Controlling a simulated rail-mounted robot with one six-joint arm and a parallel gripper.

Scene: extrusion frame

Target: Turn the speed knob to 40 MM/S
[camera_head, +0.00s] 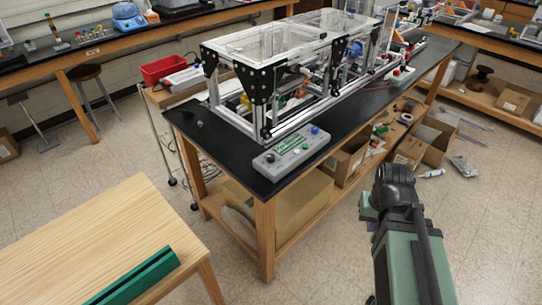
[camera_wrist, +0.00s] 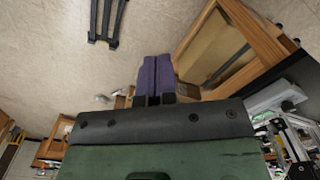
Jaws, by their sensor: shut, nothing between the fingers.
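A grey control box (camera_head: 290,153) sits near the front corner of the black-topped bench in the head view. It has a green display, a blue knob (camera_head: 315,129) at its far right end and small buttons. The knob's pointer and speed marks are too small to read. My gripper (camera_wrist: 157,64) shows in the wrist view as two purple fingers, shut together and empty. They are in the air over the floor, apart from the box. The head view shows my green and black arm at lower right, but the fingers cannot be made out there.
A clear-walled extrusion frame (camera_head: 290,75) stands on the bench behind the control box. A red bin (camera_head: 163,69) is at its left. A wooden table (camera_head: 110,235) with a green bar stands at lower left. Open cardboard boxes lie under the bench.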

